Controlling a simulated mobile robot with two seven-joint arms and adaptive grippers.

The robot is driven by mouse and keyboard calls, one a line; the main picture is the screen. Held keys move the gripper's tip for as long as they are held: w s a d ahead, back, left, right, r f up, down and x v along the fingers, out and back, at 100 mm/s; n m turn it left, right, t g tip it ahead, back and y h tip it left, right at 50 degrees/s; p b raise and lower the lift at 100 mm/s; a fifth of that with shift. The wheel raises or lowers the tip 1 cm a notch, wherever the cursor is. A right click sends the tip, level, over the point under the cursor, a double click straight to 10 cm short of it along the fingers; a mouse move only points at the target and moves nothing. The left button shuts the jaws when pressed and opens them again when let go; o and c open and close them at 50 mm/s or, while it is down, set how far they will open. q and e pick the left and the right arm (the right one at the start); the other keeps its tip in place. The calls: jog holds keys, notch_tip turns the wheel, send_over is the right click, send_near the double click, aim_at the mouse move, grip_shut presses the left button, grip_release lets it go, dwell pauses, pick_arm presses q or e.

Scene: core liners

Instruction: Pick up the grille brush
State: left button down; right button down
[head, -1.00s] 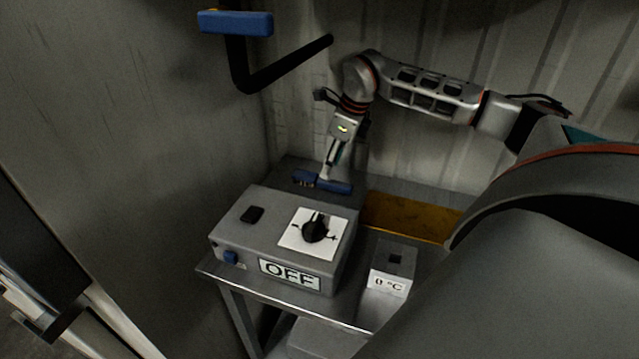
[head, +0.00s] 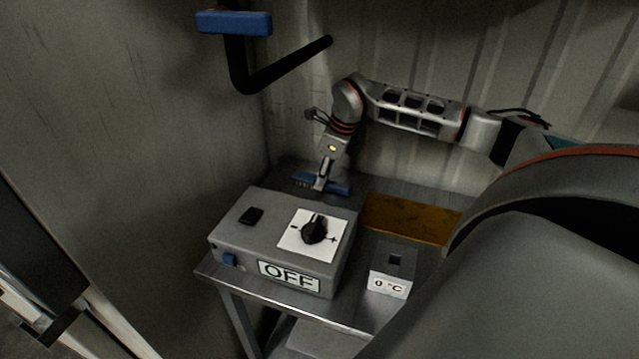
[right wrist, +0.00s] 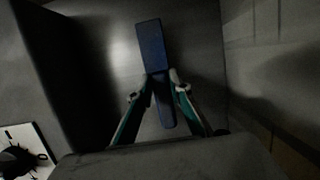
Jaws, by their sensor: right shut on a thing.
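The grille brush is blue with dark bristles at its left end; in the head view the brush (head: 338,189) lies across the back of the metal table, behind the grey box. My right gripper (head: 320,185) reaches down onto it from above and is shut on its middle. In the right wrist view the brush (right wrist: 151,45) runs lengthwise between the two fingers (right wrist: 160,88), which press against its sides. I cannot tell whether it touches the table. My left gripper is not in view.
A grey box (head: 230,240) with a black dial (head: 315,229) and an "OFF" label stands just in front. A small "0 °C" box (head: 391,272) and a brownish-yellow plate (head: 405,217) are to the right. Walls close the back and left.

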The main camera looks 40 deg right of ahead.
notch_tip(320, 180, up, 20)
jog(key=p, duration=0.3)
dwell(0.3)
jog(key=c, duration=2.8)
grip_release()
